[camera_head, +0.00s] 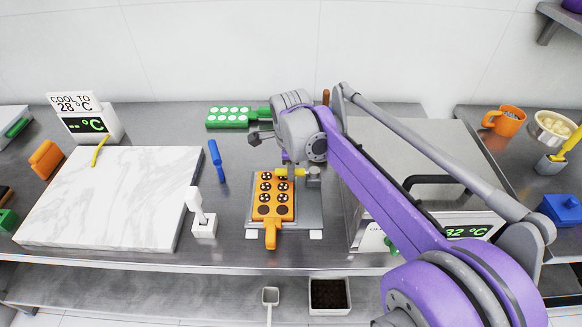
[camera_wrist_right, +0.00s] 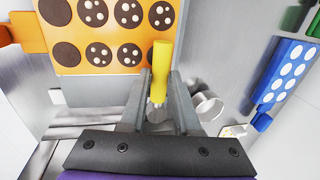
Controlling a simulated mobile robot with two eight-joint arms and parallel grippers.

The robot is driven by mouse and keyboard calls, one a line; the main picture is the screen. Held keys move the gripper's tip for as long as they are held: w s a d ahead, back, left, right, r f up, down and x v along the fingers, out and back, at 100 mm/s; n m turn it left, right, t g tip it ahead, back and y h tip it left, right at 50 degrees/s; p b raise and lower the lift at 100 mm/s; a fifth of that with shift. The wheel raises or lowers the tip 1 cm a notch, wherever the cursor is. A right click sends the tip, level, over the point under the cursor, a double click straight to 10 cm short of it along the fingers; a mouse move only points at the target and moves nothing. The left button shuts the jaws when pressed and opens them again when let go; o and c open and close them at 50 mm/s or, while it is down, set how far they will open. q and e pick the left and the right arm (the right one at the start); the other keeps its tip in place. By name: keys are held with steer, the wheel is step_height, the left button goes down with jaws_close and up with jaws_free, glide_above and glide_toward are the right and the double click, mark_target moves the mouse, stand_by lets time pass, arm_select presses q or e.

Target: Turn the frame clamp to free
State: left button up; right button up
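The frame clamp shows as a yellow handle (camera_head: 282,172) at the right edge of the orange mould (camera_head: 271,236), beside a grey post (camera_head: 314,177). My right gripper (camera_head: 287,160) is right at this handle, reached from above by my purple arm. In the right wrist view the yellow handle (camera_wrist_right: 161,62) lies between the two grey fingers of my right gripper (camera_wrist_right: 159,84). The gap between fingers and handle is very narrow, and I cannot tell whether they press on it. The clamp's pivot is partly hidden. My left gripper is not in view.
A grey box with a green temperature display (camera_head: 467,231) stands close to the right. A white switch block (camera_head: 203,224) and a marble slab (camera_head: 105,200) lie to the left. A green mould (camera_head: 229,116) is behind; a blue mould (camera_wrist_right: 286,76) shows in the wrist view.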

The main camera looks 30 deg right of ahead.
jaws_close()
stand_by(1.1)
